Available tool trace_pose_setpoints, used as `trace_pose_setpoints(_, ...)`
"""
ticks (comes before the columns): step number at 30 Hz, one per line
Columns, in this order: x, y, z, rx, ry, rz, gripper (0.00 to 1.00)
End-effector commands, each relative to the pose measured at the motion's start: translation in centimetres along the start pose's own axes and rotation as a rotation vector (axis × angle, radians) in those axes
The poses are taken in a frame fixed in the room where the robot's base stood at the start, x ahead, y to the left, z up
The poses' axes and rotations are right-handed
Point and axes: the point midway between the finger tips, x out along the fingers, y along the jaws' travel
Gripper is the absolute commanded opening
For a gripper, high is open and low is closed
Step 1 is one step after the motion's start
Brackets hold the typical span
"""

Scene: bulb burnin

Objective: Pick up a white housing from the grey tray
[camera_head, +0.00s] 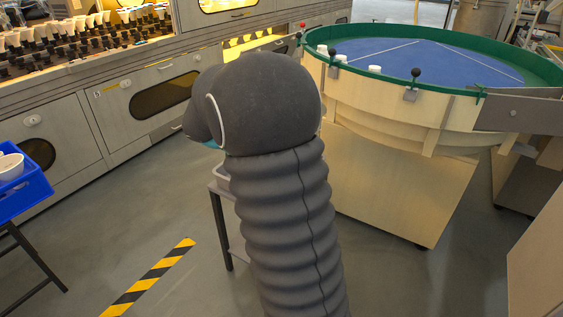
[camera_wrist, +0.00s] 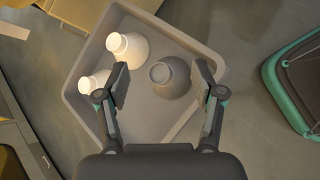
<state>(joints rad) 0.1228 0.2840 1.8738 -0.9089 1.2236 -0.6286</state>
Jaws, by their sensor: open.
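In the wrist view the grey tray (camera_wrist: 88,52) lies below my gripper (camera_wrist: 160,82). My gripper is open, with its two fingers spread over the tray and nothing between them held. A white housing (camera_wrist: 130,46) lies near the tray's upper left corner. A second white housing (camera_wrist: 92,82) lies by the left wall, partly hidden by the left finger. A dark grey housing (camera_wrist: 170,76) lies between the fingers as seen from above. In the head view my arm hides most of the tray; only a small part of its rim (camera_head: 221,183) shows.
A round table (camera_head: 340,110) with a green rim and blue top stands at the right. A machine bench (camera_head: 130,95) with bulbs runs along the left. A blue crate (camera_head: 27,195) with white parts stands far left. The floor by the striped tape (camera_head: 150,277) is clear.

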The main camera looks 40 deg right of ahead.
Motion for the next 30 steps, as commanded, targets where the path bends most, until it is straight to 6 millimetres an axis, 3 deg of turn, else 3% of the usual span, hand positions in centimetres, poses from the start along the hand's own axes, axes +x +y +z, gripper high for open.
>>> trace_pose_setpoints(6, 5.1, 4.8, -2.7, -0.240, -0.192, 0.025, 0.68)
trace_pose_setpoints(12, 8.1, 7.4, -4.3, -0.382, -0.306, 0.037, 0.68)
trace_pose_setpoints(17, 9.2, 8.1, -4.8, -0.426, -0.340, 0.040, 0.68)
trace_pose_setpoints(30, 12.6, 8.7, -3.5, -0.429, -0.345, 0.039, 0.68)
